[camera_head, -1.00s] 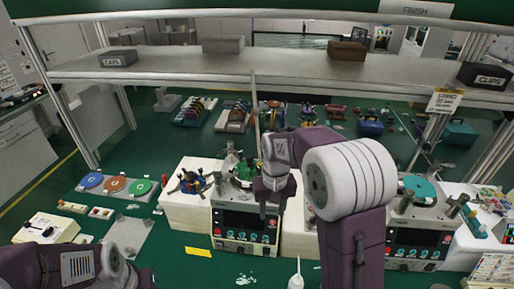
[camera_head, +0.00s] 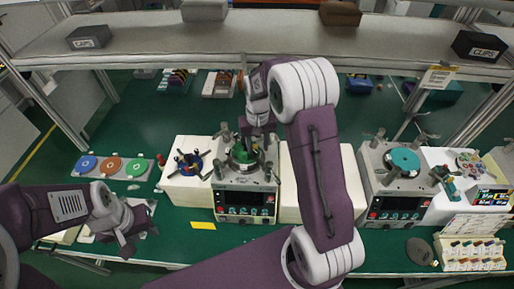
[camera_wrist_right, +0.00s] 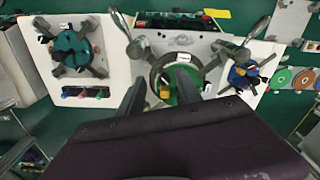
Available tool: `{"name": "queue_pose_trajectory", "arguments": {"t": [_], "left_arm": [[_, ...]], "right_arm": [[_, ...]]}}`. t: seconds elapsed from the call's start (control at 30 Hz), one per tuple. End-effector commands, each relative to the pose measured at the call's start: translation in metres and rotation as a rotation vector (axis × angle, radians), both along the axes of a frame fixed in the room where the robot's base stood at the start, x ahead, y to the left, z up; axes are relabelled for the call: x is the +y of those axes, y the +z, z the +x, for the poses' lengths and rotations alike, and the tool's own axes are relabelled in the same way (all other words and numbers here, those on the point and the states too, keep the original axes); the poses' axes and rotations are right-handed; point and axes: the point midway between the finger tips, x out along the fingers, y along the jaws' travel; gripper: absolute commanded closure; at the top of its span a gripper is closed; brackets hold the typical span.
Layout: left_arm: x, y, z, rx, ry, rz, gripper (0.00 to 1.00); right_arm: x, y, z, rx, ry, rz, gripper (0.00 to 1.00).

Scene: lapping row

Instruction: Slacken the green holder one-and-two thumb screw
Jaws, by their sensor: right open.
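The green holder (camera_head: 243,156) sits in the ring on top of the middle lapping machine (camera_head: 246,197). In the right wrist view the green holder (camera_wrist_right: 181,86) shows partly behind my fingers, with a small yellow part (camera_wrist_right: 164,92) on it. I cannot make out which piece is the one-and-two thumb screw. My right gripper (camera_head: 258,142) is above the holder, pointing down; in the wrist view its two fingers (camera_wrist_right: 160,92) are apart with nothing clearly held. My left gripper (camera_head: 132,232) is low at the left, away from the machines; its jaws are unclear.
A blue holder (camera_head: 189,163) stands on a white block to the left. A second machine with a teal disc (camera_head: 403,161) stands to the right. Blue, orange and green discs (camera_head: 112,165) lie at the left. A shelf (camera_head: 270,45) spans the back above the bench.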

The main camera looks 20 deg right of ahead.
Motion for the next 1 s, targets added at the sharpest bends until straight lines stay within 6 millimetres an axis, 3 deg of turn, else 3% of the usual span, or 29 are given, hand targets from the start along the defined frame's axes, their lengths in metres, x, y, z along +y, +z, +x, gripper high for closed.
{"name": "queue_pose_trajectory", "arguments": {"t": [0.2,0.5,0.53,0.67,1.0], "left_arm": [[0.0,0.014,0.001,-0.001,0.0,0.0,0.64],[0.0,0.014,0.0,-0.001,0.0,0.0,0.64],[0.0,0.014,0.0,-0.001,0.0,0.0,0.64],[0.0,0.014,0.0,-0.001,0.0,0.0,0.64],[0.0,0.014,0.0,-0.001,0.0,0.0,0.64]], "right_arm": [[0.0,-0.031,0.0,0.002,0.0,0.0,0.59],[0.0,-0.039,0.001,-0.002,0.0,0.0,0.59],[0.0,-0.039,0.001,-0.002,0.0,0.0,0.62],[0.0,-0.039,0.001,-0.001,0.0,0.0,0.98],[0.0,-0.038,0.002,-0.006,0.001,0.0,1.0]]}}
